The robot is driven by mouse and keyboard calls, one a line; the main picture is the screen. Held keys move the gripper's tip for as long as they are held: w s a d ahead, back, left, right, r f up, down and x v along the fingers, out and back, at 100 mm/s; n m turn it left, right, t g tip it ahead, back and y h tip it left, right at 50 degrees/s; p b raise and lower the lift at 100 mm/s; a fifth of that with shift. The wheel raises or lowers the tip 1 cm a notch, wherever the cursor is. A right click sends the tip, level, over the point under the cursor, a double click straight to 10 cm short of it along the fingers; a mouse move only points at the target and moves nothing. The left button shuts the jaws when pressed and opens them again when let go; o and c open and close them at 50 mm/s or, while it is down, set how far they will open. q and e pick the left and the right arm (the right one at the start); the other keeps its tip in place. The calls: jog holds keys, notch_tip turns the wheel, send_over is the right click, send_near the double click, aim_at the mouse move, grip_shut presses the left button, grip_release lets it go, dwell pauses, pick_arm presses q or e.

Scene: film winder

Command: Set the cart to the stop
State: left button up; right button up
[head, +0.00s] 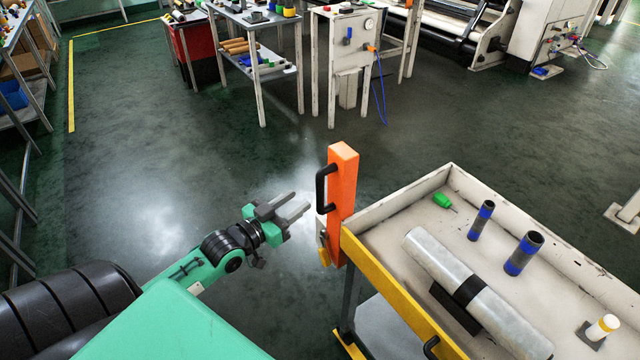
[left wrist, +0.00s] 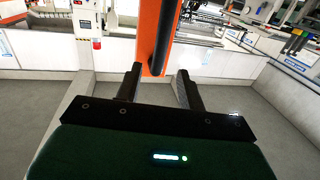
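The cart (head: 448,176) stands at the lower right in the head view, its beige tray edged in yellow at the near side. An orange post (head: 343,190) with a black handle (head: 321,188) rises at its left corner. My left gripper (head: 298,204) is open and empty, just left of the handle. In the left wrist view the gripper (left wrist: 158,85) has its fingers apart, with the orange post (left wrist: 152,30) and black handle (left wrist: 164,45) beyond and between them. I cannot tell any contact. My right gripper is not in view. No stop can be made out.
The tray holds a silver roll (head: 470,290), two dark blue-banded tubes (head: 481,220), a green item (head: 443,201) and a white bottle (head: 602,327). Workbenches (head: 255,50) and a white machine cabinet (head: 345,55) stand at the back. Open green floor (head: 150,170) lies to the left.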

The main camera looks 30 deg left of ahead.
aim_at(317, 188)
pick_arm(q)
jog(key=w, duration=0.3)
jog(key=w+d+p, duration=0.1)
jog(key=w, duration=0.5)
jog(key=shift+d, duration=0.4)
grip_shut()
